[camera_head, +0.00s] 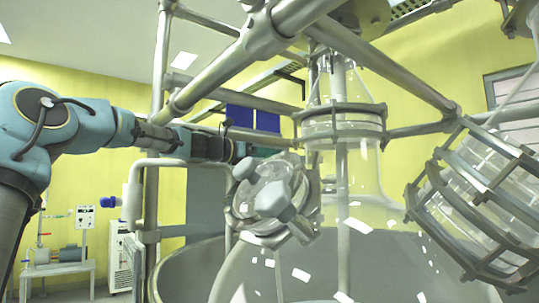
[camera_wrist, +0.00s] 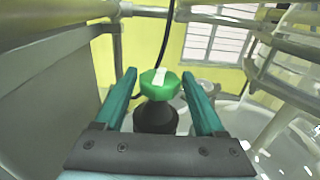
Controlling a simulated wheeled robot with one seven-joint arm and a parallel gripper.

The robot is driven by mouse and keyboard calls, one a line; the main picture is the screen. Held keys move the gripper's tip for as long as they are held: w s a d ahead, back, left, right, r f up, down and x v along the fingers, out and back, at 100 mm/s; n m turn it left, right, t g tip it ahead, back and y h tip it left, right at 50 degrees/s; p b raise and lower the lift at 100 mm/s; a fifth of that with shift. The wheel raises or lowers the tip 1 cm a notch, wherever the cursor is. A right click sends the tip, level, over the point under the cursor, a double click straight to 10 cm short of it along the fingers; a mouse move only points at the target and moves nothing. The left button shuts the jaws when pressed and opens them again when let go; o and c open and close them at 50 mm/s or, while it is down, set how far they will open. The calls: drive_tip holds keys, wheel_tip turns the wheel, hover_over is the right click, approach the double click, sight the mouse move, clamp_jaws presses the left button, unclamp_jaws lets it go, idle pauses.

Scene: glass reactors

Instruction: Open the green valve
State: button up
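The green valve (camera_wrist: 160,85) shows in the wrist view as a green faceted knob with a white mark on top and a black body (camera_wrist: 156,119) below it. My gripper (camera_wrist: 159,74) is open, with one teal finger on each side of the knob. A gap shows between the knob and each finger, so I see no contact. In the head view my arm reaches right from the left edge, and its end (camera_head: 243,150) is beside the glass vessel's round metal fitting (camera_head: 270,198). I cannot make out the valve knob in the head view.
Metal frame pipes (camera_head: 215,75) cross above and beside my arm. A large glass vessel (camera_head: 350,190) stands to the right, with a caged glass cylinder (camera_head: 485,195) farther right. In the wrist view a grey panel (camera_wrist: 45,85) is at left and a thin black cable (camera_wrist: 168,35) runs behind the knob.

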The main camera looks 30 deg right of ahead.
drive_tip(key=c, duration=1)
drive_tip(key=shift+f+t+b, duration=0.1)
drive_tip(key=shift+t+b, duration=0.3)
drive_tip(key=shift+b, duration=0.15)
drive_tip(key=n+t+b, duration=0.2)
drive_tip(key=b, duration=0.1)
drive_tip(key=shift+s+f+y, duration=0.15)
drive_tip(key=shift+s+y, duration=0.1)
drive_tip(key=shift+y, duration=0.05)
drive_tip(key=n+t+y+b, duration=0.1)
drive_tip(key=n+t, duration=0.1)
drive_tip(key=t, duration=0.1)
drive_tip(key=shift+s+d+b, duration=0.15)
drive_tip(key=shift+b, duration=0.25)
drive_tip(key=shift+r+n+t+y+b, duration=0.15)
drive_tip(key=shift+n+t+y, duration=0.35)
drive_tip(key=shift+t, duration=0.25)
drive_tip(key=shift+r+n+t+y+b, duration=0.15)
drive_tip(key=shift+n+t+y, duration=0.3)
drive_tip(key=shift+t, duration=0.3)
drive_tip(key=shift+n, duration=0.25)
